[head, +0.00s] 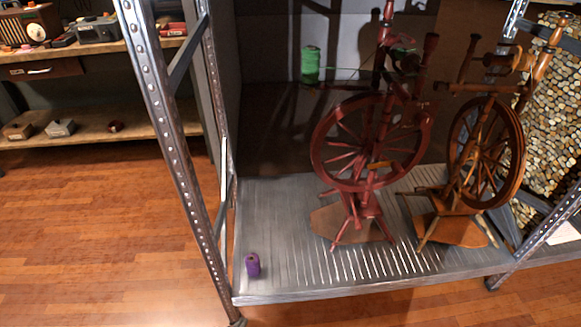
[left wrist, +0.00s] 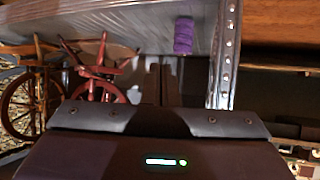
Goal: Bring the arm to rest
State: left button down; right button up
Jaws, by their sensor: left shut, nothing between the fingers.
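My left gripper (left wrist: 159,70) shows in the left wrist view, with its two dark fingers together and empty. I cannot make it out in the head view. A purple thread spool (head: 253,265) stands upright on the front left corner of the grey metal shelf (head: 290,280). The spool also shows in the left wrist view (left wrist: 184,35), beyond the fingertips and a little to their right, apart from them. My right gripper is in neither view.
A red spinning wheel (head: 322,160) and a brown spinning wheel (head: 515,150) stand on the shelf. A green spool (head: 310,65) is behind the red one. A metal post (head: 168,110) rises at the shelf's left. Wooden floor (head: 90,235) lies clear at left.

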pick_arm(q)
jog(key=s+a+f+g+y+p, duration=0.1)
jog(key=s+a+f+g+p, duration=0.1)
jog(key=s, duration=0.8)
jog(key=s+a+f+g+y+p, duration=0.1)
jog(key=s+a+f+g+p, duration=0.2)
jog(key=s, duration=0.8)
jog(key=s+a+f+g+y+p, duration=0.1)
jog(key=s+a+f+g+p, duration=0.2)
jog(key=s, duration=0.7)
jog(key=shift+s+a+f+n+g+p, duration=0.15)
jog(key=shift+a+n+g+p, duration=0.25)
jog(key=shift+a+g+p, duration=0.55)
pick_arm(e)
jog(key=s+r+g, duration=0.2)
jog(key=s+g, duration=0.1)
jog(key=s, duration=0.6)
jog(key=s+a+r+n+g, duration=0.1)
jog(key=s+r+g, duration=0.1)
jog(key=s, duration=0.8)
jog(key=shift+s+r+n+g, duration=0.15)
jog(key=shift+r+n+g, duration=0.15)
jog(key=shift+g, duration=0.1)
pick_arm(q)
jog(key=shift+d, duration=0.1)
